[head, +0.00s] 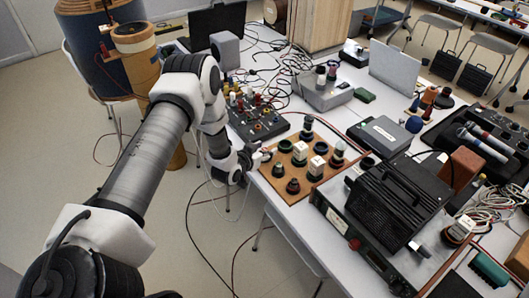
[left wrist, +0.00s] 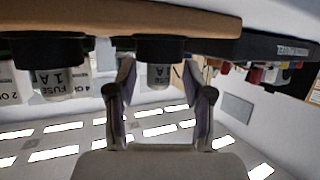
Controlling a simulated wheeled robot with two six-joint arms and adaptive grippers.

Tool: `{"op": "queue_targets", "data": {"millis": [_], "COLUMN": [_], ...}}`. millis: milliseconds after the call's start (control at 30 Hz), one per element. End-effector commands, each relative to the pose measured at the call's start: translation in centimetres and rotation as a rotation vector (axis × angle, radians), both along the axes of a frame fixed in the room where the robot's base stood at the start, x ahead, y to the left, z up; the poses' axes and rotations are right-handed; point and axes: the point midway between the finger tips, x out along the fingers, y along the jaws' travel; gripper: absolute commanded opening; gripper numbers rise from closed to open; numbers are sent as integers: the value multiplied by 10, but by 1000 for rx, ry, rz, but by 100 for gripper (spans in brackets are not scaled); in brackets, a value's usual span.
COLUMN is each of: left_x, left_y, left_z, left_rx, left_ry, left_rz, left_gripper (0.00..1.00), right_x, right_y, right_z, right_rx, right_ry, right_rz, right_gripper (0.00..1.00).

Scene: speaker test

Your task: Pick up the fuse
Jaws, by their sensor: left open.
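The fuse (left wrist: 159,78) is a clear cylinder marked "1A" in a black holder. In the left wrist view, which is upside down, it hangs below the board's edge. My left gripper (left wrist: 163,100) is open, with one finger on each side of the fuse in the picture; I cannot tell whether they touch it. A second fuse marked "FUSE 1A" (left wrist: 54,83) is to its left, outside the fingers. In the head view my left gripper (head: 262,157) is at the left edge of the brown board (head: 308,186). Which holder it faces is unclear there.
The board carries several dark round holders and white labelled cubes (head: 316,165). A black control panel (head: 258,122) stands just behind it. A large black-and-grey device (head: 395,205) stands to the right. Cables hang at the table's left edge; open floor lies left of it.

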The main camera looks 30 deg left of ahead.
Motion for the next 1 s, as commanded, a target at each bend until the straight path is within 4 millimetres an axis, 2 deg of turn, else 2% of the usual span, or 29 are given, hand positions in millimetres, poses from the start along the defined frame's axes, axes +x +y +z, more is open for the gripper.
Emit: {"op": "queue_targets", "data": {"millis": [133,167,200,300,767,1000], "left_x": [0,0,0,0,-1,0], "left_y": [0,0,0,0,0,0], "left_z": [0,0,0,0,3,30], "left_rx": [0,0,0,0,-1,-2], "left_ry": [0,1,1,1,1,-2], "left_rz": [0,0,0,0,0,1], "left_gripper": [51,48,34,0,0,0], "right_x": [0,0,0,0,0,0], "right_y": [0,0,0,0,0,0], "right_z": [0,0,0,0,-2,-8], "right_rx": [0,0,0,0,0,0], "right_ry": [0,0,0,0,0,0], "right_rz": [0,0,0,0,0,0], "right_gripper": [0,0,0,0,0,0]}}
